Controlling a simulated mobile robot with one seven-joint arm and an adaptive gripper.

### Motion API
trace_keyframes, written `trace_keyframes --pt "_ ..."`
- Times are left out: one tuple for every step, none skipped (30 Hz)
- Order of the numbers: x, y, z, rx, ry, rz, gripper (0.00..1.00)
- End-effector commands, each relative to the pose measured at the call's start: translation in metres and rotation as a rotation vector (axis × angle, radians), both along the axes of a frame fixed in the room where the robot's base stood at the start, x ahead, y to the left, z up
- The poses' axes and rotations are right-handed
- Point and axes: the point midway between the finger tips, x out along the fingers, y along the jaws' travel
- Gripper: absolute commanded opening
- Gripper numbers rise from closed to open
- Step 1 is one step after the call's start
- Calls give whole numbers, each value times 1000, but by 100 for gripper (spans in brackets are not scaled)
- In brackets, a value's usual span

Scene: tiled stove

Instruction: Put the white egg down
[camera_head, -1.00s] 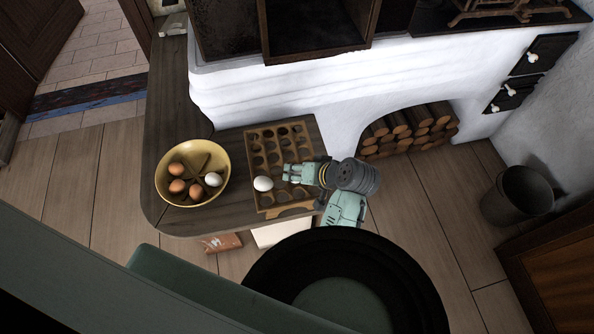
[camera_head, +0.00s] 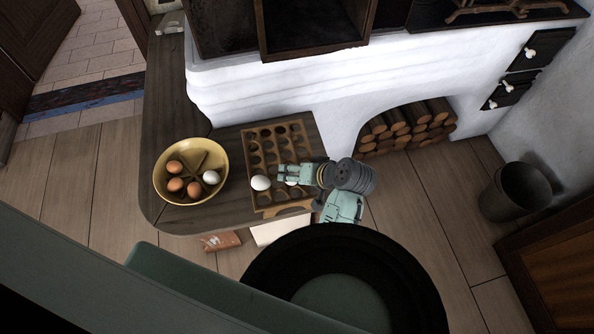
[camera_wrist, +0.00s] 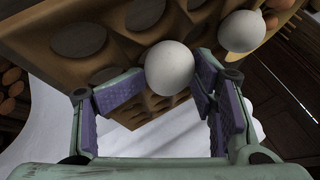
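In the wrist view a white egg (camera_wrist: 170,68) sits between the fingertips of my gripper (camera_wrist: 170,82), which appear to touch it on both sides. In the head view my gripper (camera_head: 284,174) is over the front part of the wooden egg tray (camera_head: 257,150), and only a sliver of this egg shows beneath the fingers. The tray's round hollows (camera_wrist: 78,38) are close to the egg, but I cannot tell whether it rests in one. A second white egg (camera_head: 260,183) lies at the tray's front left; it shows at the upper right in the wrist view (camera_wrist: 242,31).
A yellow bowl (camera_head: 160,191) with several brown eggs (camera_head: 175,185) and a white egg (camera_head: 211,177) stands left of the tray on the dark wooden ledge (camera_head: 236,214). The white stove wall (camera_head: 290,95) rises behind. Logs (camera_head: 405,125) fill its arch.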

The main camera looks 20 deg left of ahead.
Motion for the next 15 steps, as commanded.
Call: trace_keyframes --pt "0 0 0 0 0 -2 53" --pt "0 -1 0 0 -1 -1 53" --pt "1 -1 1 0 -2 -1 53" --pt "1 -1 1 0 -2 -2 53" --pt "1 -1 1 1 -4 -2 53" --pt "1 -1 2 1 -4 -2 53" --pt "1 -1 2 1 -5 -2 53" --pt "1 -1 2 1 -5 -2 53" --pt "2 -1 2 1 -6 -2 53" --pt "2 -1 3 0 -6 -2 53" --pt "2 -1 5 1 -7 -3 53" --pt "2 -1 8 1 -8 -3 53" --pt "2 -1 11 1 -9 -3 53" --pt "3 -1 15 2 -10 -4 53" --pt "2 -2 20 2 -10 -3 53"
